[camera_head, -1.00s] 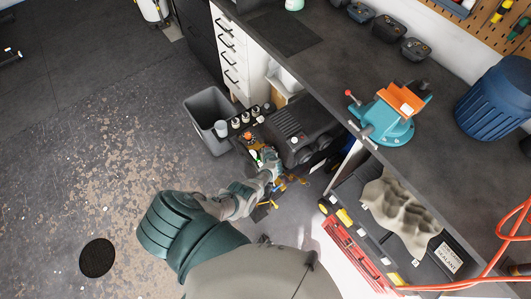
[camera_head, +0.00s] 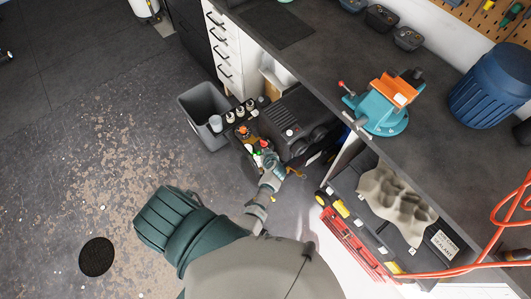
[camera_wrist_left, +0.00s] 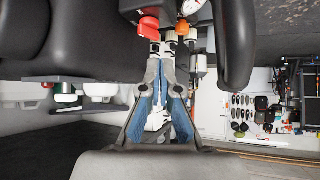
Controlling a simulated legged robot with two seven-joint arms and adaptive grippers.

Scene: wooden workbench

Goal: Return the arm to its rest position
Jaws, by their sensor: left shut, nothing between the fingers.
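My left arm comes up from the bottom of the head view, bent at a dark green joint. I cannot tell in the head view whether the fingertips touch anything. My right gripper is not in view.
A grey bin (camera_head: 201,112) stands left of the bottles, and a dark machine (camera_head: 290,125) right of them. The workbench (camera_head: 330,60) carries a teal and orange vise (camera_head: 383,108). A red level-like tool (camera_head: 352,243) is lower right.

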